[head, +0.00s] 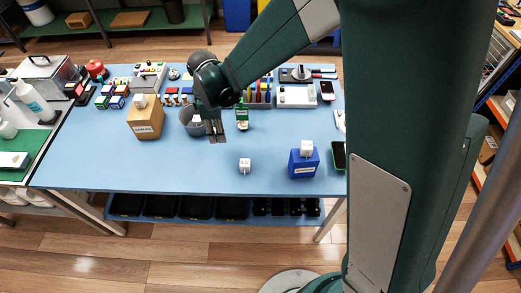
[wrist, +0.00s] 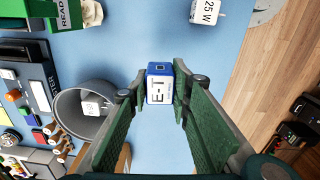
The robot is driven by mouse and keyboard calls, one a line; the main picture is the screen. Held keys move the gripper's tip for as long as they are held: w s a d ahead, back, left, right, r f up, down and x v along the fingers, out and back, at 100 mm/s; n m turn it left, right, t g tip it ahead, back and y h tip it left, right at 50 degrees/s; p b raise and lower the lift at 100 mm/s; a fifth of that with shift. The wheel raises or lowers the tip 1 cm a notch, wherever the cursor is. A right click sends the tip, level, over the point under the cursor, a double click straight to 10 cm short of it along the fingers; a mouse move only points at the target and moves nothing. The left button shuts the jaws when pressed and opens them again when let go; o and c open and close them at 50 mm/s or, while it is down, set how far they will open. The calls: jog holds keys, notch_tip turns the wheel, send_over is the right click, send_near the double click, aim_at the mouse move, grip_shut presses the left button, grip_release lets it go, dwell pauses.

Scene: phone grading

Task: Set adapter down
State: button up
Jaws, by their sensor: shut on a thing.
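My gripper (head: 217,138) is above the blue table, in front of and to the right of a grey bin (head: 187,116). In the wrist view its two green fingers (wrist: 161,88) are shut on a small blue-and-white block (wrist: 160,84) with dark lettering, held between the tips. In the head view the held block is too small to make out. A white cube adapter (head: 245,165) lies on the open table to the right and nearer; a white cube marked 25 W shows in the wrist view (wrist: 206,12). Another white cube (wrist: 93,106) is inside the grey bin.
A labelled wooden block (head: 146,122) and a labelled blue block (head: 303,165) each carry a white cube on top. A green READY stand (head: 242,115) is just right of my gripper. Tools and phones fill the back. The front of the table (head: 190,175) is mostly clear.

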jog(key=m, duration=0.1)
send_over(261, 150)
dwell(0.5)
jog(key=shift+f+b, duration=0.4)
jog(key=shift+f, duration=2.7)
jog(key=shift+f+b, duration=0.3)
jog(key=shift+f, duration=1.55)
jog(key=shift+f, duration=0.15)
jog(key=o, duration=0.8)
